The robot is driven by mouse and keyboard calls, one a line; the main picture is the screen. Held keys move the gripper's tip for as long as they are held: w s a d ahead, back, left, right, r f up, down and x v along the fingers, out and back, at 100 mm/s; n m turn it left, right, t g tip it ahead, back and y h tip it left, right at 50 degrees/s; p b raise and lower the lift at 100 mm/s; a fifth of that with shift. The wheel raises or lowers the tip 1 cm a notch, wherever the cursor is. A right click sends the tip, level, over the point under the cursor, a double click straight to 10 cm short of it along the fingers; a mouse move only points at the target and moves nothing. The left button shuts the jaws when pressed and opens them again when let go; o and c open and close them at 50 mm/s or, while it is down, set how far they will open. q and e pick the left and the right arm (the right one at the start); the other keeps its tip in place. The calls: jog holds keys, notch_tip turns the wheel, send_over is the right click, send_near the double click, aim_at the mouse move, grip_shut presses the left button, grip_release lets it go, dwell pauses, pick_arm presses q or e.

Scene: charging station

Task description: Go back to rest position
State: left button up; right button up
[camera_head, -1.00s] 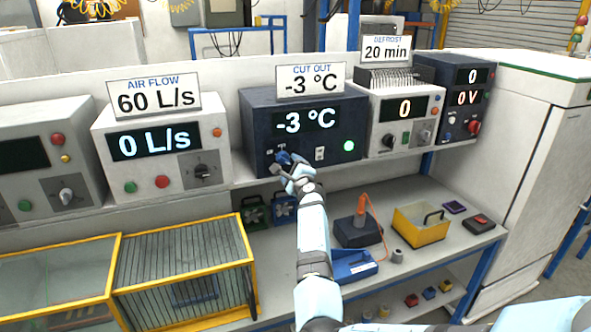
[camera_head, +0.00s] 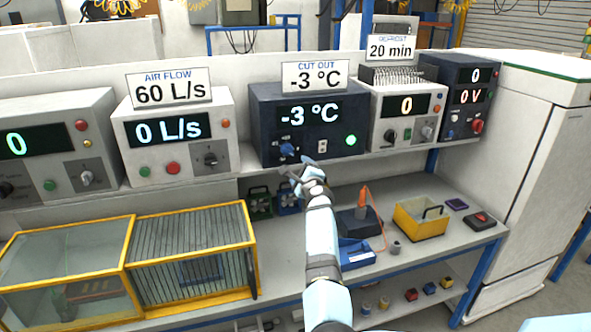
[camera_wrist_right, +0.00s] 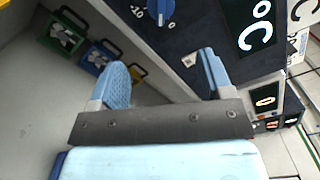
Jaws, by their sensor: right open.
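My right gripper (camera_head: 303,166) is open and empty in front of the dark blue cut-out unit (camera_head: 265,120), just below its blue knob (camera_head: 288,150). The unit's display reads -3 °C, matching the -3 °C card above it, and a green light glows at its right. In the right wrist view the two blue fingertips of my right gripper (camera_wrist_right: 165,80) stand apart. The blue knob (camera_wrist_right: 160,10) is at the top edge there, beyond the fingers and not between them. My left gripper is not in view.
The air flow unit (camera_head: 145,147) reads 0 L/s under a 60 L/s card. The defrost unit (camera_head: 388,128) reads 0 under a 20 min card. Below are a yellow-framed cage (camera_head: 190,262), a yellow bin (camera_head: 421,219) and small tools on the bench. A white cabinet (camera_head: 520,150) stands right.

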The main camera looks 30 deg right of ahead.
jog(key=s+a+f+n+g+y, duration=0.15)
jog(key=s+a+f+n, duration=0.25)
jog(key=s+f+n, duration=0.55)
jog(key=s+a+f+n+g+y, duration=0.15)
jog(key=s+a+f+n, duration=0.35)
jog(key=s+f, duration=0.6)
jog(key=s+a+f+n+g+y, duration=0.1)
jog(key=s+a+n, duration=0.3)
jog(key=s, duration=0.6)
jog(key=s+a+f+n+g+y, duration=0.1)
jog(key=s+a+f+n, duration=0.2)
jog(key=s, duration=0.7)
jog(key=s+a+f+n+g+y, duration=0.1)
jog(key=s+a+f+n, duration=0.1)
jog(key=s+a+n, duration=0.5)
jog(key=s+a, duration=0.2)
jog(key=s, duration=0.1)
jog(key=shift+s+a+f+g+y, duration=0.15)
jog(key=shift+a+f+g+y, duration=0.1)
jog(key=shift+f+g+y, duration=0.15)
